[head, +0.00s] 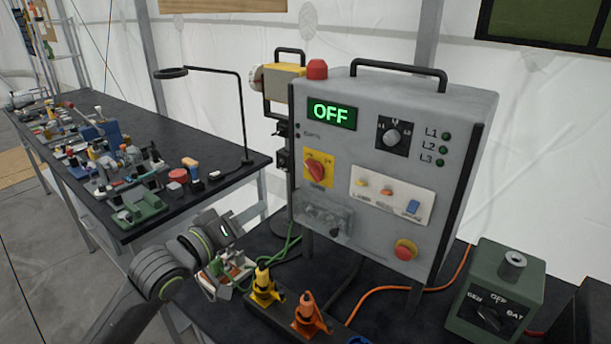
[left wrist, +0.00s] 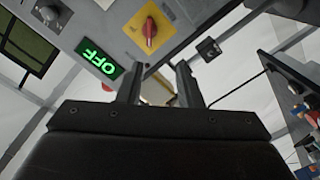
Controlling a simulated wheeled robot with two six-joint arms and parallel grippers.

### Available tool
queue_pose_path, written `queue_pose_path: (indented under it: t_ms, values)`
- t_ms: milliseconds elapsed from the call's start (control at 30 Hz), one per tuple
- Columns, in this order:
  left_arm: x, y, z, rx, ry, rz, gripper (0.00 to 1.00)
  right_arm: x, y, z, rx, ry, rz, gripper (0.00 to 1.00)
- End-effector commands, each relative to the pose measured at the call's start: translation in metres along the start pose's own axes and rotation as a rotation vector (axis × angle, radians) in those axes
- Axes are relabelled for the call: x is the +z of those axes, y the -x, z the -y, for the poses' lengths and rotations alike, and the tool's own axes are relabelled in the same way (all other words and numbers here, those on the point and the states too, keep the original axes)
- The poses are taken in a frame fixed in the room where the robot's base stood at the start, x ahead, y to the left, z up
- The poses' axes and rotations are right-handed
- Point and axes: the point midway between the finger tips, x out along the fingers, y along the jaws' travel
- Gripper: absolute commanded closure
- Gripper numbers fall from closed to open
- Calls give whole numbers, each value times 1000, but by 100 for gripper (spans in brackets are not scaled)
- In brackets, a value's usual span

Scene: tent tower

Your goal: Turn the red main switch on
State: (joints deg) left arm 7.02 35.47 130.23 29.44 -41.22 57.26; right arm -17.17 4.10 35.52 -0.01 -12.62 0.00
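The red main switch (head: 316,170) is a rotary knob on a yellow plate (head: 326,159), on the left side of the grey control box's front. Its handle is slanted in the head view. The box's display (head: 331,113) reads OFF in green. The switch (left wrist: 150,33) and the display (left wrist: 98,67) also show in the left wrist view, where the picture is turned over. My left gripper (head: 228,274) is below and left of the switch, apart from it. Its two fingers (left wrist: 158,82) stand apart with nothing between them. My right gripper is not in view.
The grey box (head: 375,230) also carries a dial (head: 393,136), small switches on a white plate (head: 391,194) and a red button (head: 405,250). Yellow (head: 263,286) and orange (head: 308,314) plugs stand below. A green selector box (head: 495,293) is at right. A cluttered bench (head: 225,177) is at left.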

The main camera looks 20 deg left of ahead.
Motion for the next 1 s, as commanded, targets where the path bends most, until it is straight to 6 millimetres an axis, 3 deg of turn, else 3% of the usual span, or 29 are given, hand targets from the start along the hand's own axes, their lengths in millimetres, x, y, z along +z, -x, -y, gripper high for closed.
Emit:
queue_pose_path:
  t_ms: [100,267,1000]
  values:
    - [-10,-4,-13,42,24,-12,67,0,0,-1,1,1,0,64]
    - [-11,-18,-15,46,33,-15,67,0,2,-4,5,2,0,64]
    - [-12,-150,-21,43,29,-10,67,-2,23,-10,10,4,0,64]
